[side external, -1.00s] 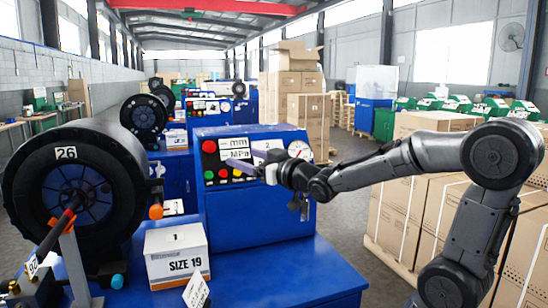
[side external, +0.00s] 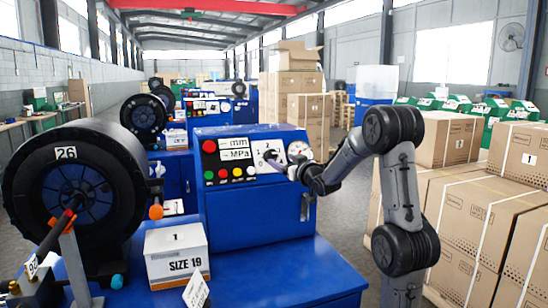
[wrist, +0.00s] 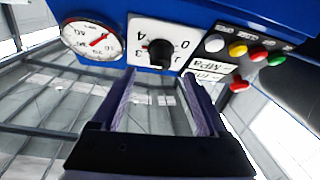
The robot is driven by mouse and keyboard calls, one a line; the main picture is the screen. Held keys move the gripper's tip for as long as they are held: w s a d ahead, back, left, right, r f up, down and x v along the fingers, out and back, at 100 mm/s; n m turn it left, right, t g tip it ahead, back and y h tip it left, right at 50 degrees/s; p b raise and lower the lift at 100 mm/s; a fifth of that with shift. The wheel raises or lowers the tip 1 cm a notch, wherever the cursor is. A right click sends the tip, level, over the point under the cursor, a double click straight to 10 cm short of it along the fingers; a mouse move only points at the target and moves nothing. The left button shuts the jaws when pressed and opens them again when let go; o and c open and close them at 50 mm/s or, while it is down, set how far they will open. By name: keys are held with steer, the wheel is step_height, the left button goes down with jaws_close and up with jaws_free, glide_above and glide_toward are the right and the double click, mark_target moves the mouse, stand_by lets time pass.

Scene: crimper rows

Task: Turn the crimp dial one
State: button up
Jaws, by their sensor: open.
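The crimp dial is a black knob (wrist: 161,53) on a white numbered plate (wrist: 150,36) on the blue machine's front panel. The plate also shows in the side external view (side external: 267,149), partly covered by my gripper. My gripper (wrist: 160,76) is open and empty. In the wrist view the knob lies just beyond the fingertips and between them, roughly centred. The fingers appear apart from the knob, though the exact gap is hard to judge. In the side external view my gripper (side external: 277,160) is in front of the dial plate.
A round gauge (wrist: 92,41) sits beside the dial. Coloured buttons (wrist: 258,56) and mm and MPa displays (side external: 233,149) share the panel. A SIZE 19 box (side external: 177,254) and a black crimper head (side external: 75,190) stand at left. Cartons (side external: 490,215) stack at right.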

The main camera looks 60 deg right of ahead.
mark_target(274, 156)
steer(key=x, duration=0.6)
steer(key=shift+w+d, duration=0.25)
steer(key=shift+w, duration=0.1)
steer(key=shift+c, duration=0.2)
jaws_close()
